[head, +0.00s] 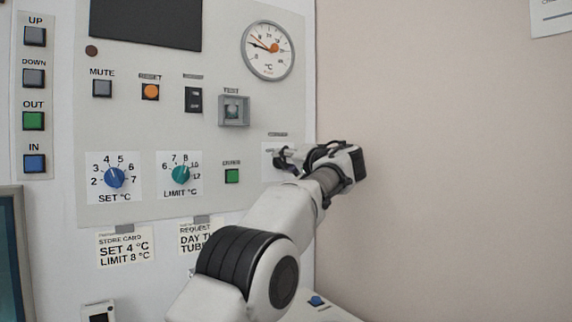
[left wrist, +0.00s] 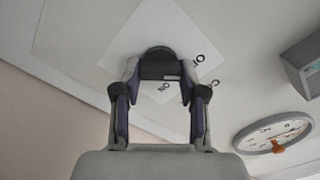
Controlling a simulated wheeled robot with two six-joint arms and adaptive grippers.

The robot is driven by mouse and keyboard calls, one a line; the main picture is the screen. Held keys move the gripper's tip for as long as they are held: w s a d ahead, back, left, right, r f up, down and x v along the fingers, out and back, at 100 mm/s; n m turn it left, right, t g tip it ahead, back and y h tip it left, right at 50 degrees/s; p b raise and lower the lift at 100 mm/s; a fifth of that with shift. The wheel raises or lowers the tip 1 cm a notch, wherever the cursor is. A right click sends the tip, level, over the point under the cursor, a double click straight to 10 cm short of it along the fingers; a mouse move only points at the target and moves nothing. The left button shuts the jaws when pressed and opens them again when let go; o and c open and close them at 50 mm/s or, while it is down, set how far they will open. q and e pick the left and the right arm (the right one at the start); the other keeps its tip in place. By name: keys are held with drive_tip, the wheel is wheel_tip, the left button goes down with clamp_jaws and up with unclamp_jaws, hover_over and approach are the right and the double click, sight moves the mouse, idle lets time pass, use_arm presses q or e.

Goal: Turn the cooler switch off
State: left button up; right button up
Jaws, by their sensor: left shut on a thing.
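The cooler switch shows in the left wrist view as a black rounded knob (left wrist: 158,60) on a white square plate (left wrist: 105,50). A few printed marks, too blurred to read surely, stand beside it. In the head view the plate (head: 268,172) is at the panel's lower right, under a small blurred label, and my gripper hides the knob. My left gripper (head: 283,160) is shut on the knob, with one finger on each side of it. My right gripper is in neither view.
The panel also holds a green button (head: 232,176), the LIMIT knob (head: 181,175), the SET knob (head: 114,177), a guarded TEST button (head: 234,110) and a round gauge (head: 268,50). A bare wall (head: 440,150) lies right of the panel.

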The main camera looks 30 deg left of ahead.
use_arm(q)
drive_tip(key=shift+r, duration=0.2)
drive_tip(key=o, duration=1.1)
drive_tip(key=shift+f, duration=0.15)
drive_tip(key=shift+o, duration=0.2)
drive_tip(key=v, duration=1.2)
drive_tip(key=shift+f, duration=0.1)
